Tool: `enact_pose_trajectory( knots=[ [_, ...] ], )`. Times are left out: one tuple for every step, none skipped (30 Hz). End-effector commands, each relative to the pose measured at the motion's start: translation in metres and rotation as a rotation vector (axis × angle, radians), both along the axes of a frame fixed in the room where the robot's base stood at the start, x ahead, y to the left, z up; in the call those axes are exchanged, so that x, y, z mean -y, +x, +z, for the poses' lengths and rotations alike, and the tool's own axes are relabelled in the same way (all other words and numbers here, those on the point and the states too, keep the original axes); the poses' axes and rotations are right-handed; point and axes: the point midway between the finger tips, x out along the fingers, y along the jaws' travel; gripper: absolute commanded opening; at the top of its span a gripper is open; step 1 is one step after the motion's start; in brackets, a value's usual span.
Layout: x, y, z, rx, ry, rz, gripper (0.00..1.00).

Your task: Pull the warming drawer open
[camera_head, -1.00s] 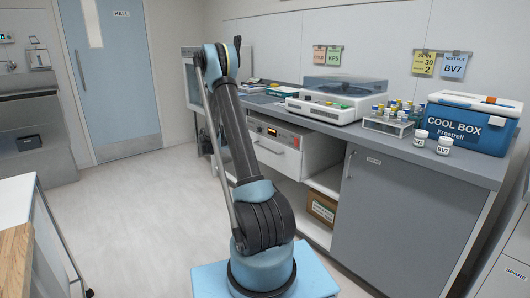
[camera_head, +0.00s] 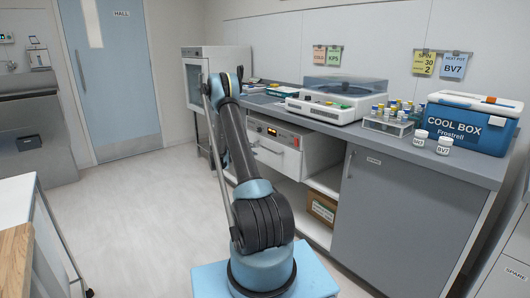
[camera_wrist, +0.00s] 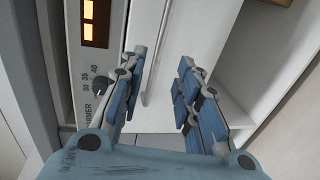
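The warming drawer (camera_head: 275,157) is set under the counter, with a white front, a control strip above it and a bar handle (camera_head: 266,147). It looks shut. In the wrist view, the drawer's handle (camera_wrist: 154,60) runs up the picture on the white front, beyond the fingertips. My gripper (camera_wrist: 162,58) is open and empty, its two blue-padded fingers apart, with the handle lying between their lines. I cannot tell whether either finger touches it. In the head view, my arm hides the gripper.
The warmer's control strip (camera_wrist: 96,60) with a lit orange display and a dial lies close to the left finger. An open shelf with a cardboard box (camera_head: 321,207) is below right. A grey cabinet door (camera_head: 400,220) stands to the right. The floor (camera_head: 150,220) at left is clear.

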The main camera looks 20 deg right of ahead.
Motion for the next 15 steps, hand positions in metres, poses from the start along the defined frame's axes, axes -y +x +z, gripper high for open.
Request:
enact_pose_trajectory(
  knots=[
    [0.010, 0.003, -0.002, 0.001, 0.000, -0.002, 0.30],
    [0.015, 0.005, -0.003, 0.000, 0.000, -0.002, 0.30],
    [0.021, 0.007, -0.005, 0.000, 0.000, -0.002, 0.30],
    [0.026, 0.009, -0.006, 0.000, 0.000, -0.002, 0.30],
    [0.031, 0.011, -0.007, 0.000, 0.000, -0.002, 0.30],
    [0.038, 0.013, -0.008, 0.000, 0.000, -0.002, 0.30],
    [0.042, 0.015, -0.009, 0.000, 0.000, -0.002, 0.30],
    [0.047, 0.016, -0.010, 0.000, 0.000, -0.002, 0.30],
    [0.054, 0.019, -0.011, 0.000, 0.000, -0.002, 0.30],
    [0.059, 0.021, -0.012, 0.000, 0.000, -0.002, 0.30],
    [0.063, 0.023, -0.013, 0.000, 0.000, -0.001, 0.30],
    [0.068, 0.024, -0.015, 0.000, 0.000, -0.001, 0.30],
    [0.073, 0.026, -0.015, 0.000, 0.000, -0.002, 0.30],
    [0.077, 0.027, -0.016, 0.000, 0.000, -0.002, 0.30],
    [0.081, 0.029, -0.017, 0.000, 0.000, -0.001, 0.30]
  ],
)
